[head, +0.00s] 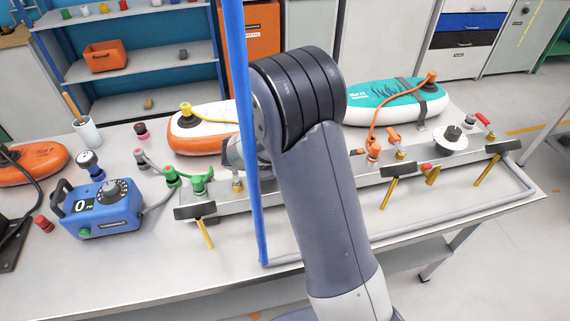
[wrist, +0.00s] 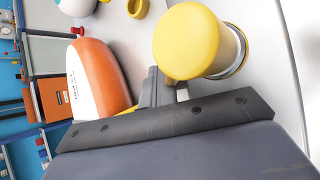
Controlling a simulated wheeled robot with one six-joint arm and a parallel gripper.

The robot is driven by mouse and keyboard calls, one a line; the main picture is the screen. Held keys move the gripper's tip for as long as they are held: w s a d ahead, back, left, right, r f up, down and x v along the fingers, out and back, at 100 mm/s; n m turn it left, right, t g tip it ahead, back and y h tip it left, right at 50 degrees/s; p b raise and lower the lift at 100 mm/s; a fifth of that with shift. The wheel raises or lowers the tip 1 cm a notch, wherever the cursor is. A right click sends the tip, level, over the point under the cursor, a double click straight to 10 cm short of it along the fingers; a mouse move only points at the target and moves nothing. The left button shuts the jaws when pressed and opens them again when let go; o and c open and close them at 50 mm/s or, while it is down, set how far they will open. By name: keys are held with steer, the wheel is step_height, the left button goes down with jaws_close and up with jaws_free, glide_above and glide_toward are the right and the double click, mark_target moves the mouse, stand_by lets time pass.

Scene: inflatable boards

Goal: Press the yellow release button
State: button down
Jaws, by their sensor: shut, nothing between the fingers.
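A large yellow round button (wrist: 187,42) on a silvery collar fills the upper middle of the wrist view. My gripper (wrist: 152,82) shows below and left of it, with its narrow fingers shut and empty. The fingertips are close beside the button's lower edge; I cannot tell whether they touch. In the head view my arm covers the middle of the bench, and I cannot make out this button or the fingertips there.
A blue pole (head: 246,130) stands in front of my arm. The metal rail (head: 340,190) carries valves, levers and yellow-handled parts. A blue pump box (head: 100,208) stands left. An orange-white board (head: 200,133) and a teal board (head: 385,98) lie behind. A yellow ring (wrist: 138,8) is near the button.

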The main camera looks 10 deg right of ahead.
steer(key=shift+r+p, duration=0.45)
steer(key=shift+r, duration=0.4)
step_height(320, 180, up, 5)
steer(key=p, duration=0.3)
stand_by(0.8)
